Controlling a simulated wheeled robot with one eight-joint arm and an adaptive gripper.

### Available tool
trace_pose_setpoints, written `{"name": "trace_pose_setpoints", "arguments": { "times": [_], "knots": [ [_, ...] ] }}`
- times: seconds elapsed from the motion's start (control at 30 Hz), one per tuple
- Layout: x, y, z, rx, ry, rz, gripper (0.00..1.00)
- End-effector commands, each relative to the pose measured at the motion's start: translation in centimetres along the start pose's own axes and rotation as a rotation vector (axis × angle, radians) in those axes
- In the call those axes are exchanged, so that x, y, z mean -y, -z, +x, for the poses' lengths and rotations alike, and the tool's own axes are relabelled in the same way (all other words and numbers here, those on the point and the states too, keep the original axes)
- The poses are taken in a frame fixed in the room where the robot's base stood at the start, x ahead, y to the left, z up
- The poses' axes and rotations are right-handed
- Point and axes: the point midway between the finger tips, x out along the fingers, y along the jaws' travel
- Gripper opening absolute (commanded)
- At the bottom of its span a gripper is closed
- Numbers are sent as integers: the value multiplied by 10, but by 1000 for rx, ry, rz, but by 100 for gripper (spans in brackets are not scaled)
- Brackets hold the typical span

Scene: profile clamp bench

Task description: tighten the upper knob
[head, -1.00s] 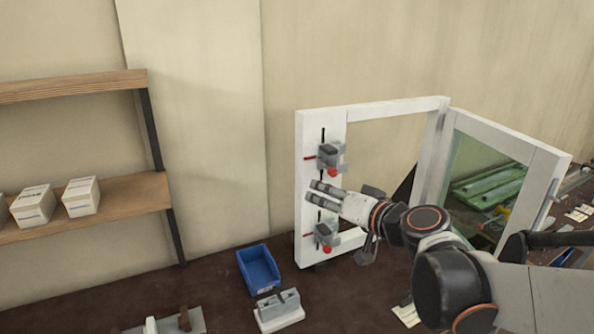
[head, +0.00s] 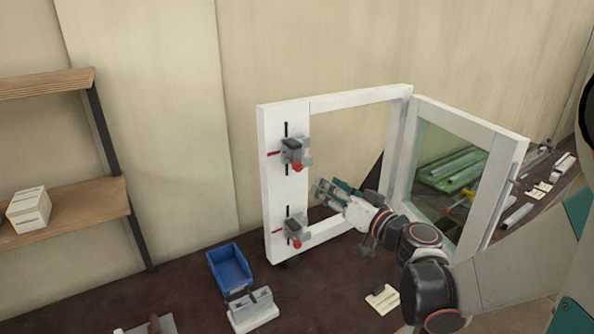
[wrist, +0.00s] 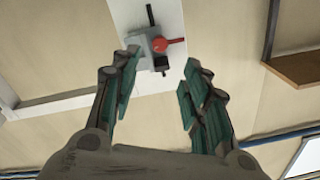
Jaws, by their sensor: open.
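The upper clamp (head: 298,150) sits on the left post of a white frame. Its red ball knob (head: 297,168) hangs at its lower front, and a short red tip shows at its left. The lower clamp (head: 295,227) has a like red knob (head: 297,244). My gripper (head: 328,190) is open and empty, right of the post, between the two clamps in height, and apart from both. In the wrist view, one clamp and its red knob (wrist: 167,46) lie beyond my open fingers (wrist: 158,80). I cannot tell from that view which clamp it is.
The white frame (head: 271,190) has a glazed panel (head: 440,165) angled out at its right. A blue bin (head: 230,268) and a grey block on a white base (head: 252,310) stand on the dark bench before it. A shelf (head: 85,205) is at left.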

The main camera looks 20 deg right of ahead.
Motion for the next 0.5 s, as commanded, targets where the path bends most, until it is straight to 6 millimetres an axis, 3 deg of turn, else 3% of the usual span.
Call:
{"name": "trace_pose_setpoints", "arguments": {
  "times": [0.3,0.5],
  "knots": [
    [1,-1,65,2,3,1,42],
    [0,0,95,2,2,1,42]
  ]
}}
